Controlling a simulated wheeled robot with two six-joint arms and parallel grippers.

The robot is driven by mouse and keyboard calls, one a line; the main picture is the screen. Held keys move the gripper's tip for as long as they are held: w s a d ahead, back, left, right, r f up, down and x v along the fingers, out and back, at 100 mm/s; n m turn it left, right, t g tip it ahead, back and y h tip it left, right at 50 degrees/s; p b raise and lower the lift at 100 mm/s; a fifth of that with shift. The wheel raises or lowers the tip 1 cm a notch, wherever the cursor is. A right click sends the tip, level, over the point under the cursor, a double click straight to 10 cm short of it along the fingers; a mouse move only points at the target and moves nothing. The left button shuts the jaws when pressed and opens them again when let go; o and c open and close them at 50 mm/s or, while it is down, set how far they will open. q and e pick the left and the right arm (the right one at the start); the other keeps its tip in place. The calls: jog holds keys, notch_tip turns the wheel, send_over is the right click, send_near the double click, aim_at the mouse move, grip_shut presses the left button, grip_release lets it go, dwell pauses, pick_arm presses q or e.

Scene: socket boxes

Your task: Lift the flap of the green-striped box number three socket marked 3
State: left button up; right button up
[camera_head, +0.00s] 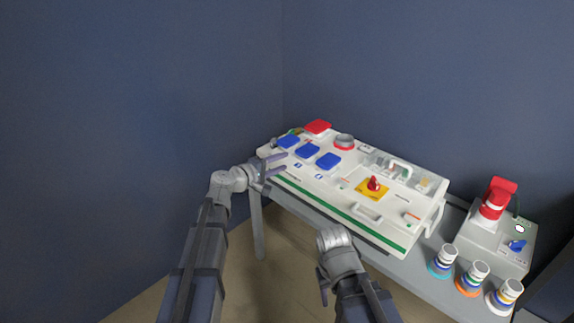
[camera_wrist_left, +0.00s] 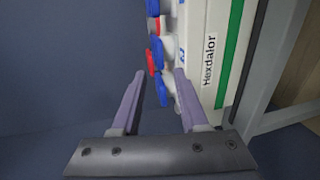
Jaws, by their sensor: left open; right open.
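The green-striped box (camera_head: 335,205) lies on a grey bench, a green stripe along its front edge. Three blue flaps sit in a row on its left part: a left one (camera_head: 288,142), a middle one (camera_head: 307,151) and a right one (camera_head: 328,161); all look closed. Their small marks are too small to read, so I cannot tell which is 3. My left gripper (camera_head: 284,163) is open and empty at the box's front left edge. In the left wrist view, blue flaps (camera_wrist_left: 162,93) show between and beyond its fingers (camera_wrist_left: 160,72). My right gripper (camera_head: 323,287) is lower, apart from the box, its fingers mostly hidden.
The box also carries a red flap (camera_head: 318,127), a grey round socket (camera_head: 344,141) and a red knob on a yellow plate (camera_head: 372,192). A second box with a red plug (camera_head: 494,203) and several striped plugs (camera_head: 474,278) stand at the right. Blue walls close the back and left.

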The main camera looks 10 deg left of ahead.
aim_at(300, 155)
pick_arm(q)
jog(key=shift+b+x, duration=0.75)
jog(key=shift+x, duration=3.2)
jog(key=shift+d, duration=0.1)
jog(key=shift+s, duration=0.1)
grip_shut()
